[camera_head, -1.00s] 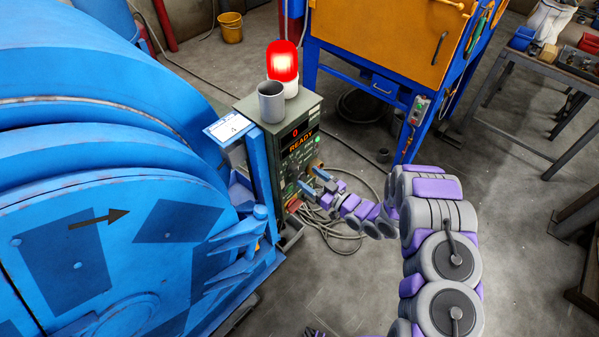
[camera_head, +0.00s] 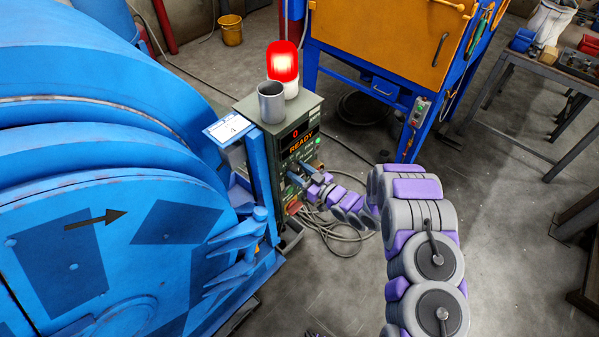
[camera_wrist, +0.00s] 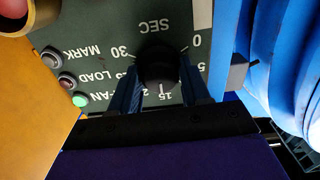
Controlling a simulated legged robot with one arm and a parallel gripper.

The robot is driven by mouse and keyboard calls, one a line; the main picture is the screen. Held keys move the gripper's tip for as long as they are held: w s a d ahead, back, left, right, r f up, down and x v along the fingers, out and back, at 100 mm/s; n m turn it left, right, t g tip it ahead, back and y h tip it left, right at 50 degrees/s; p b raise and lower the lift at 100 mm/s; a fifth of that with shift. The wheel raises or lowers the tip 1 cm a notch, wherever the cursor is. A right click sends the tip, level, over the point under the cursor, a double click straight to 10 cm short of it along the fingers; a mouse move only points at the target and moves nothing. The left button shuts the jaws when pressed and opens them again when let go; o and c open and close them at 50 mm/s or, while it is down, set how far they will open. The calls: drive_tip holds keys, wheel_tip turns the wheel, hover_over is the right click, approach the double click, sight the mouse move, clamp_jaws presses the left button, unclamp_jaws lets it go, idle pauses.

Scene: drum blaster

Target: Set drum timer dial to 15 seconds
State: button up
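The grey control box (camera_head: 300,110) stands beside the blue drum, with a lit "READY" display (camera_head: 301,143) and a red 0 above it. In the wrist view the black timer dial (camera_wrist: 157,66) sits on a panel marked SEC, with 0, 5, 15 and 30 readable, upside down. A white line shows at the dial's lower edge, near the 15; I cannot tell whether it is the pointer or a scale mark. My gripper (camera_wrist: 160,75) has one blue finger on each side of the dial. The fingers are apart; contact is unclear. In the head view my gripper (camera_head: 298,182) is at the box's front.
The blue drum (camera_head: 90,210) fills the left, close to the box. A brass-coloured round part (camera_wrist: 15,15) is at the corner. A metal cup (camera_head: 271,103) and red lamp (camera_head: 282,62) stand on the box. Cables lie below.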

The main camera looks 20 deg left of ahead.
drive_tip(key=c, duration=0.6)
drive_tip(key=shift+p, duration=0.45)
drive_tip(key=o, duration=1.1)
drive_tip(key=shift+c, duration=0.2)
drive_tip(key=p+v, duration=0.2)
drive_tip(key=v, duration=1.5)
drive_tip(key=shift+d, duration=0.2)
drive_tip(key=shift+f, duration=0.15)
